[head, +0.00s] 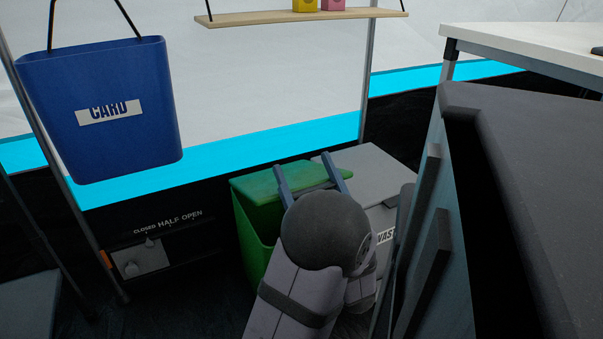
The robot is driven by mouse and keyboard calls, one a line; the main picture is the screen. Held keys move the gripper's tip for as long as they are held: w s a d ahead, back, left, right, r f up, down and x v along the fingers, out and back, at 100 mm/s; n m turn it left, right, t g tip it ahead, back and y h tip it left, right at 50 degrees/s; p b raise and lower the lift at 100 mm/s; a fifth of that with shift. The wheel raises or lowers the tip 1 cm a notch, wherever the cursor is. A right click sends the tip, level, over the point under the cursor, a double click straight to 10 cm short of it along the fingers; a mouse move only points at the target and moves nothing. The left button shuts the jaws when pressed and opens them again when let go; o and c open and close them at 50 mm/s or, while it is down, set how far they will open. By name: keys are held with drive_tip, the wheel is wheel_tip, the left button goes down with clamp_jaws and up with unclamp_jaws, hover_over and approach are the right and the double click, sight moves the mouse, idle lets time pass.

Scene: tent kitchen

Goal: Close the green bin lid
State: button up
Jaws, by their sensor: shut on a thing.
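The green bin (253,258) stands on the floor at the centre of the head view. Its green lid (262,187) lies over the top, with a dark green area below its front edge. I cannot tell whether that is a gap or shadow. My gripper (308,173) is at the lid, with its two blue-grey fingers spread apart on either side of part of it, shut on the lid. My dark round wrist and pale arm hide the bin's right front and the lid's near right part.
A grey bin (376,166) with a partly hidden label stands right beside the green one. A dark counter (540,150) closes in the right side. A blue CARD bin (105,120) hangs at left, above a panel (140,262) marked CLOSED and HALF OPEN. A wooden shelf (270,19) hangs above.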

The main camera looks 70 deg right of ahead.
drive_tip(key=shift+s+a+f+b, duration=0.2)
drive_tip(key=shift+s+f+b, duration=0.05)
drive_tip(key=shift+f+b, duration=0.3)
drive_tip(key=shift+s+a+f+b, duration=0.15)
drive_tip(key=shift+s+f+b, duration=0.05)
drive_tip(key=shift+f+b, duration=0.3)
drive_tip(key=shift+s+a+f+b, duration=0.2)
drive_tip(key=shift+s+f+b, duration=0.05)
drive_tip(key=shift+f+b, duration=0.3)
drive_tip(key=shift+c, duration=0.2)
drive_tip(key=o, duration=1.5)
drive_tip(key=shift+o, duration=0.2)
drive_tip(key=shift+w, duration=0.1)
wheel_tip(320, 180, up, 10)
drive_tip(key=p, duration=0.7)
